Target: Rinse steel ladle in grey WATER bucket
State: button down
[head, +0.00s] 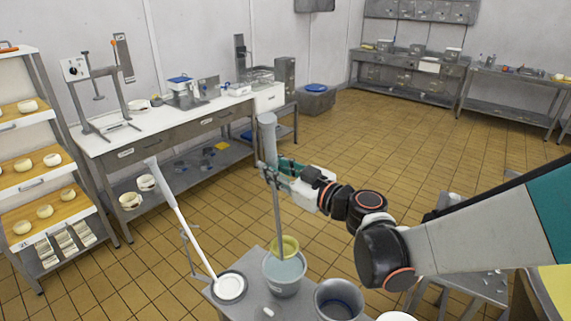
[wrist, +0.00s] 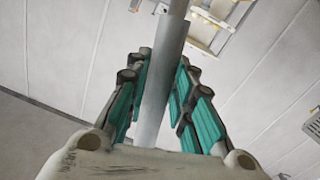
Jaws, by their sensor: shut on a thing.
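My gripper (head: 271,172) is shut on the upper handle of the steel ladle (head: 278,207), a long grey rod held nearly upright. In the wrist view the handle (wrist: 168,60) passes between the teal finger pads (wrist: 160,80). At its lower end is a yellow-green round bowl (head: 285,246) at the mouth of a light grey-blue bucket (head: 284,273). I cannot tell how deep the bowl sits. This bucket carries a small pale label, too small to read. A darker grey bucket (head: 338,303) with a bluish inside stands to its right.
A long white-handled tool with a round disc (head: 229,287) leans at the left on the small steel table (head: 250,265). A white-topped bench (head: 165,118) and a shelf rack with cheeses (head: 42,160) stand farther left. Tiled floor (head: 360,130) is open behind.

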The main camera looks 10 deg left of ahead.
notch_tip(320, 180, down, 15)
jog(key=b, duration=1.2)
jog(key=shift+r, duration=0.25)
jog(key=shift+a+b, duration=0.5)
jog(key=shift+b, duration=0.2)
dwell(2.6)
